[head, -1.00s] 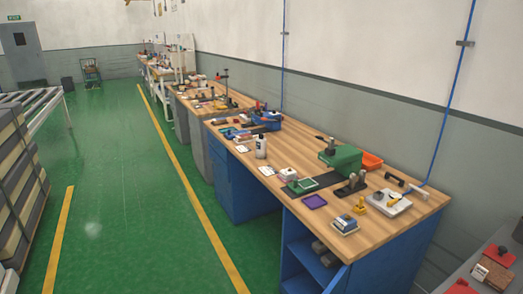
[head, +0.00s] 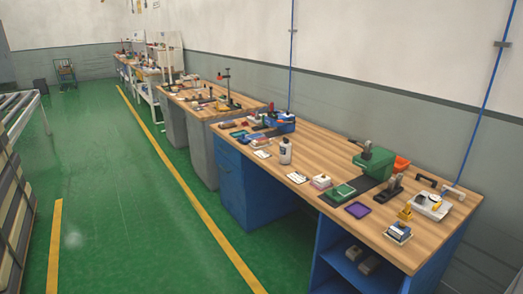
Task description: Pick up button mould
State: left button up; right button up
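Neither gripper shows in the head view. I cannot tell for certain which item is the button mould. A yellow piece (head: 405,214) stands beside that block. A green machine (head: 375,161) stands behind them on a dark base. All of these are some distance ahead of me, on the right side of the view.
Open green floor (head: 125,215) with a yellow line runs left of the benches. Stacked panels (head: 14,215) and a metal frame (head: 20,118) border the left.

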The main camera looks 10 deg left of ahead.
aim_at(285, 149)
jog(key=i+j, duration=0.3)
jog(key=j, duration=0.15)
jog(key=i+j, duration=0.25)
jog(key=j, duration=0.15)
jog(key=i+j, duration=0.3)
jog(key=j, duration=0.15)
jog(key=i+j, duration=0.25)
jog(key=j, duration=0.15)
